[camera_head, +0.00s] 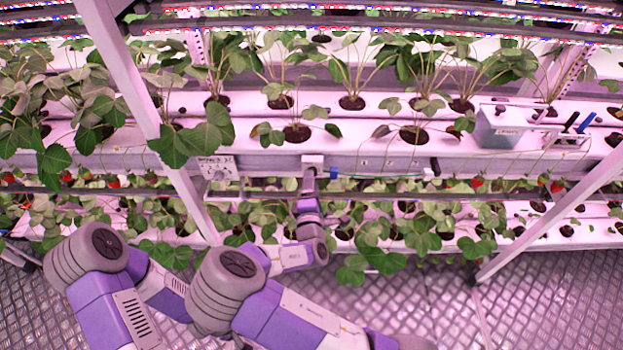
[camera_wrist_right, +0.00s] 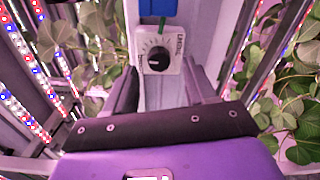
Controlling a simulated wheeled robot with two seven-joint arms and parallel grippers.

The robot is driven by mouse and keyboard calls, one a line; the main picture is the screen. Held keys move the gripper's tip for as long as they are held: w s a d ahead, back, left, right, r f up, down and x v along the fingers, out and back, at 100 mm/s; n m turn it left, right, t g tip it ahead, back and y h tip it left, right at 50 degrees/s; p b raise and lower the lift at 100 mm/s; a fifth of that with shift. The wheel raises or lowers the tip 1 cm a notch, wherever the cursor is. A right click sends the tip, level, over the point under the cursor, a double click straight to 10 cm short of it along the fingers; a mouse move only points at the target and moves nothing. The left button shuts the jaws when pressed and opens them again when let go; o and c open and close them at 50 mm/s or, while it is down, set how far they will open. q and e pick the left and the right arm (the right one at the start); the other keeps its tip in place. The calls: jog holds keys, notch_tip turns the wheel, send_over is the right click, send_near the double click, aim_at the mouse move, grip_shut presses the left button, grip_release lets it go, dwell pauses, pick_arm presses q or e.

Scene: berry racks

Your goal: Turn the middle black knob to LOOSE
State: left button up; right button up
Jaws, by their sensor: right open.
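A white dial box (camera_wrist_right: 143,44) with a round black knob (camera_wrist_right: 157,60) faces the right wrist camera, with tick marks around the knob and sideways lettering too small to read. In the head view a white box (camera_head: 313,159) sits on the front face of the upper planting channel, just beyond my right gripper (camera_head: 309,176). In the wrist view my right gripper (camera_wrist_right: 161,74) is open, one finger on each side of the dial box and the knob between them. The fingers appear apart from the knob. My left gripper is out of view.
Strawberry plants fill the upper channel (camera_head: 270,160) and the lower row. A white label panel (camera_head: 217,167) is left of the box. A clear bin (camera_head: 498,128) and pens stand at right. Slanted posts (camera_head: 150,110) and LED bars (camera_wrist_right: 35,80) flank the space.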

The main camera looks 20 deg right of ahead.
jog(key=v, duration=0.5)
jog(key=shift+s, duration=0.1)
dwell(0.3)
jog(key=s+d+f+m+g, duration=0.3)
jog(key=s+f+m+g, duration=0.2)
jog(key=f, duration=0.5)
jog(key=s+d+f+m+g, duration=0.35)
jog(key=s+f+g, duration=0.2)
jog(key=f, duration=0.45)
jog(key=s+a+f+m+g+y, duration=0.3)
jog(key=s+a+m+g+y, duration=0.3)
jog(key=s+a+m+y, duration=0.3)
jog(key=shift+s+a+m, duration=0.7)
jog(key=shift+s+m, duration=0.35)
jog(key=shift+m, duration=0.1)
